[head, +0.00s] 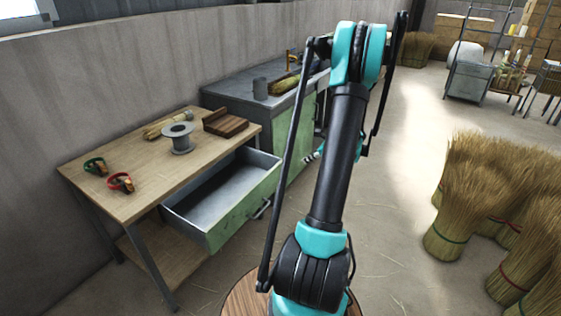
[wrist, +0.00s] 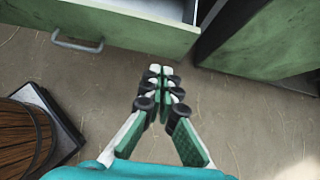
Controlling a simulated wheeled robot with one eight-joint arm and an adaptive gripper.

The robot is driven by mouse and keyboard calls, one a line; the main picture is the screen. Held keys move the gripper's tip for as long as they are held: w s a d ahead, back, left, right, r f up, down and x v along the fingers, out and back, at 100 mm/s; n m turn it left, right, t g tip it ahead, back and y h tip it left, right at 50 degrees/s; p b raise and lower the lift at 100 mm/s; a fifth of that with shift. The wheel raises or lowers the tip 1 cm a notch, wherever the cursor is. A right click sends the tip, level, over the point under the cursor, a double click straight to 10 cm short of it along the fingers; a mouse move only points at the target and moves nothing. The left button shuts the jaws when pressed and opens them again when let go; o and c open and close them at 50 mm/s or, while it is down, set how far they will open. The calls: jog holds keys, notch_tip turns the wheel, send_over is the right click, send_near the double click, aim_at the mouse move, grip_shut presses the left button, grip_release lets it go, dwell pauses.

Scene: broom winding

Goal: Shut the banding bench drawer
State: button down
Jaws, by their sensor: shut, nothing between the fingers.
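The banding bench (head: 130,180) is a wooden-topped table against the wall on the left in the head view. Its green-fronted drawer (head: 243,209) is pulled well out, and its grey inside looks empty. The drawer's metal handle (head: 262,209) is on the front. In the wrist view the drawer front (wrist: 150,32) crosses the upper left, with the handle (wrist: 77,43) at its left. My gripper (wrist: 160,70) is shut and empty, pointing at the floor near the right end of the drawer front, apart from it.
A green cabinet (head: 290,130) stands right of the bench; its side (wrist: 265,40) is close at the upper right in the wrist view. A wooden barrel-like thing (wrist: 22,138) is at lower left. Straw bundles (head: 480,190) stand right. Open floor (head: 395,215) lies between.

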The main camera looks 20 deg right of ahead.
send_near(280, 167)
notch_tip(280, 167, down, 4)
jog(key=w+a, duration=0.2)
jog(key=shift+w+a+f, duration=0.15)
jog(key=shift+w+a, duration=0.15)
jog(key=shift+w, duration=0.25)
jog(key=w+a, duration=1.4)
jog(key=w, duration=0.4)
